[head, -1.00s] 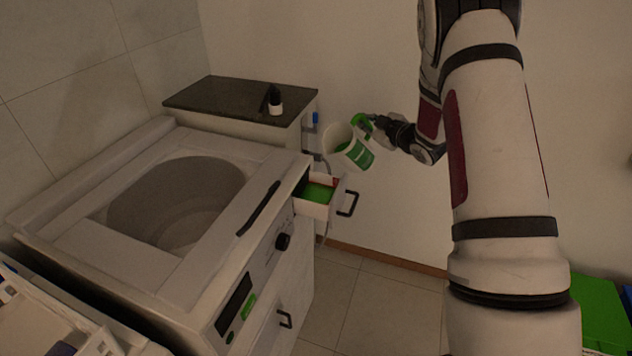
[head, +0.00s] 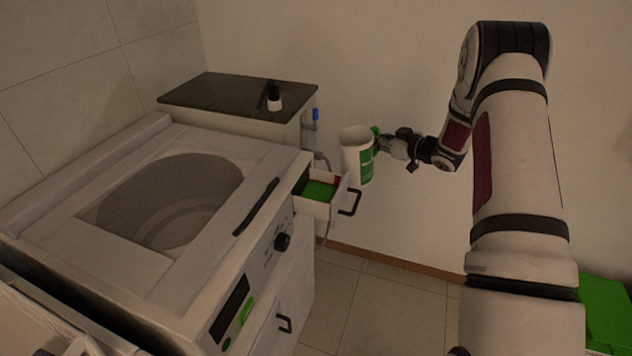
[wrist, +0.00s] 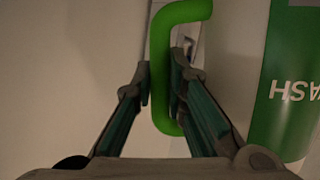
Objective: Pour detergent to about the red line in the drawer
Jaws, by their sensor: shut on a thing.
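A white and green detergent jug (head: 354,160) is held nearly upright, just right of and above the open drawer. My gripper (head: 384,145) is shut on its green handle. In the wrist view my gripper (wrist: 160,95) has a finger on each side of the green handle (wrist: 180,15), with the jug's labelled body (wrist: 295,70) at the right. The drawer (head: 316,206) is pulled out of the washing machine and holds green liquid (head: 319,190). A bit of red shows at the drawer's far right inner side. I cannot tell exactly how the liquid level compares with the red line.
The washing machine (head: 250,235) stands at the left with its round top opening uncovered. A dark-topped cabinet (head: 215,98) behind it bears a small black and white bottle (head: 274,98). A green box (head: 605,310) is at the lower right.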

